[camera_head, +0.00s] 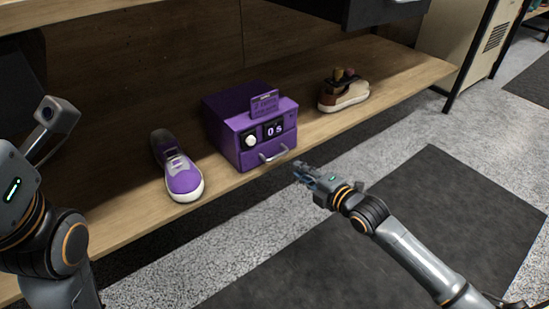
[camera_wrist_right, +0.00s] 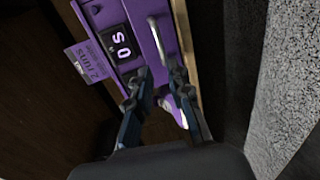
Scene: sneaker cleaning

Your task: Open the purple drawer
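A purple box (camera_head: 225,120) stands on the wooden shelf in the head view, with a dial and a "0s" display on its front. The purple drawer (camera_head: 284,145) is at the bottom of that front, apparently shut, with a silver handle (camera_head: 274,153). My right gripper (camera_head: 302,170) is just in front and to the right of the handle. In the right wrist view, the handle (camera_wrist_right: 157,40) lies a little beyond the tips of my right gripper (camera_wrist_right: 160,76). Its fingers are apart with nothing between them. Part of my left arm shows at the left edge; its fingers do not.
A purple sneaker (camera_head: 180,175) lies on the shelf (camera_head: 130,215) left of the box. A brown and white shoe (camera_head: 343,94) with things in it stands to the right. A small sign (camera_head: 265,103) is on the box top. The floor in front is free, with a dark mat (camera_head: 430,190).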

